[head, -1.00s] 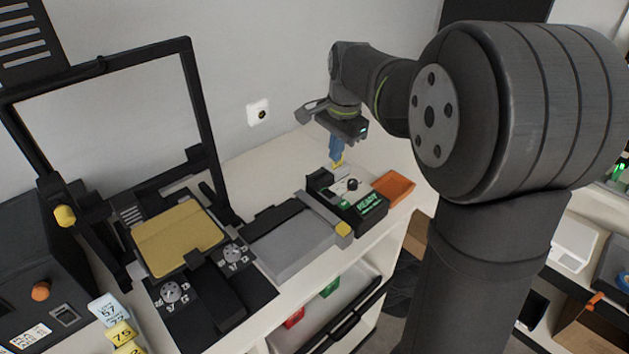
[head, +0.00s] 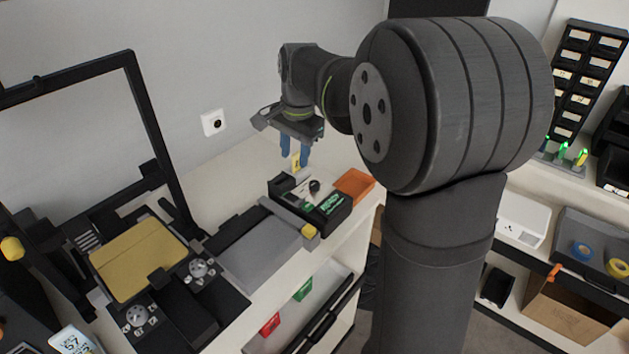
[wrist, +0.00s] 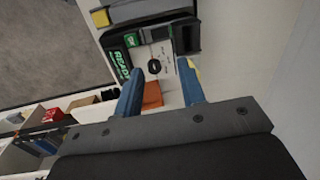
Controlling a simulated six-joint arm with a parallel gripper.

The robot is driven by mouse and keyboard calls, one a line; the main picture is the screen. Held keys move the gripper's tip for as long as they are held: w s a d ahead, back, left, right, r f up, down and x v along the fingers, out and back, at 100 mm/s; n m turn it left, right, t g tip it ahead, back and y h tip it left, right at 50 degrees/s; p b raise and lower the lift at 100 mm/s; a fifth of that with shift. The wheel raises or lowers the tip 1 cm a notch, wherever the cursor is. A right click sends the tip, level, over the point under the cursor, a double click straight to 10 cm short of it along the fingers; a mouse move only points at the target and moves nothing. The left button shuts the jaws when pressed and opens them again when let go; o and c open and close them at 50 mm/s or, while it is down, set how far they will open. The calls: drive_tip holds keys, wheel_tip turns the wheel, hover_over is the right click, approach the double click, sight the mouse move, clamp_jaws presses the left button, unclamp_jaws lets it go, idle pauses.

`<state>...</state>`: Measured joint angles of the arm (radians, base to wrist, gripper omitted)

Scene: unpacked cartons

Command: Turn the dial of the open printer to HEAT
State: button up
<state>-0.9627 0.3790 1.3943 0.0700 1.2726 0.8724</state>
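A black device (head: 333,215) with a lit green READY display stands on the white bench. It has a light plate (wrist: 158,62) with a round black dial (head: 314,186); the dial also shows in the wrist view (wrist: 154,67). The dial's setting is too small to read. My gripper (head: 294,155) is above and behind the device, pointing down. In the wrist view its blue fingers (wrist: 160,82) are apart, with nothing seen between them. A black-framed machine (head: 140,100) with a gold plate (head: 138,258) and two grey dials (head: 198,268) (head: 136,315) stands at left.
An orange block (head: 354,184) lies right beside the device. A grey slab (head: 258,252) and a yellow-ended bar (head: 309,232) lie to its left. A small yellow piece (head: 296,161) shows near my fingertips. The bench behind is clear up to the wall.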

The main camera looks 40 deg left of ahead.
drive_tip(key=shift+o, duration=0.8)
drive_tip(key=shift+w+r+n, duration=0.25)
drive_tip(key=shift+w+n, duration=0.05)
drive_tip(key=shift+n, duration=0.5)
drive_tip(key=n+h, duration=0.1)
drive_tip(key=n, duration=1.8)
approach(315, 183)
drive_tip(key=f, duration=0.8)
drive_tip(key=shift+a+f, duration=0.2)
drive_tip(key=shift+f, duration=0.05)
drive_tip(key=c, duration=1)
